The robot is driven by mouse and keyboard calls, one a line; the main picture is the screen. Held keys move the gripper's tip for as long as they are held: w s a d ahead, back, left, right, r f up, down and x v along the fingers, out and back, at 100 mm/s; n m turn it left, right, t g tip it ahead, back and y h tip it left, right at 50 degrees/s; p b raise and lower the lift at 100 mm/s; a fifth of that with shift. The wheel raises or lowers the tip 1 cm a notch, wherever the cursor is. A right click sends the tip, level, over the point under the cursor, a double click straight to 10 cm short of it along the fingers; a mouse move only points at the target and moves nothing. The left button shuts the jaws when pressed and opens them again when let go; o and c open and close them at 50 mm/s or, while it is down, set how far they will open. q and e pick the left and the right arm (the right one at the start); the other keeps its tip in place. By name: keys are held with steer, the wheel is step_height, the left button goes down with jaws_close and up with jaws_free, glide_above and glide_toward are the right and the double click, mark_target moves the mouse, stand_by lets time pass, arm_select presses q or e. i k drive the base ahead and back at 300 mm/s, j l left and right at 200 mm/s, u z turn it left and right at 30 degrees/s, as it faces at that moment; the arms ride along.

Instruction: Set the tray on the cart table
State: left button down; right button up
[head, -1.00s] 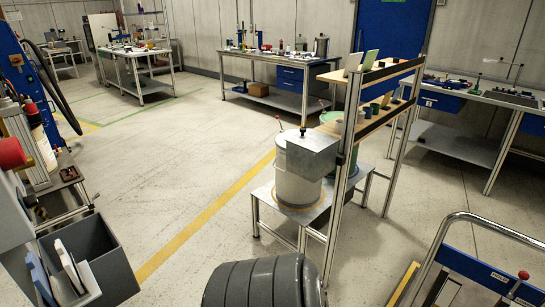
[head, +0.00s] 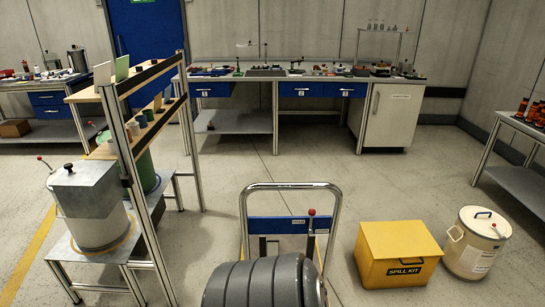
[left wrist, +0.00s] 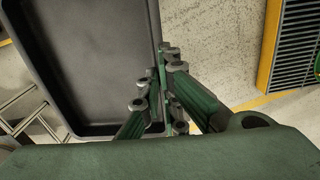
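A dark rectangular tray (left wrist: 105,60) with a raised rim fills the left part of the left wrist view. My left gripper (left wrist: 160,88) is at the tray's right edge, with its fingers on either side of the rim, and looks shut on it. Neither gripper shows in the head view. A cart with a curved metal push handle (head: 291,186) and a blue plate (head: 290,225) stands ahead at the bottom centre. Its lower part is hidden, and no tabletop on it can be made out.
A metal stand (head: 125,252) with a drum (head: 97,218) and shelves is at the left. A yellow spill kit box (head: 396,267) and a cream bucket (head: 475,243) stand right of the cart. A workbench (head: 320,76) lines the back. Floor between is clear.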

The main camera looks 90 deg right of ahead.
mark_target(294, 240)
steer(key=k+l+z, duration=0.2)
steer(key=z, duration=0.2)
steer(key=k+l+z, duration=0.15)
steer(key=l+z, duration=0.25)
steer(key=k+l+z, duration=0.1)
steer(key=l+z, duration=1.05)
steer(key=l, duration=0.6)
steer(key=i+l+z, duration=0.1)
steer(key=l, duration=0.5)
steer(key=i+l+z, duration=0.1)
steer(key=l, duration=0.5)
steer(key=i+l, duration=0.1)
steer(key=l, duration=0.5)
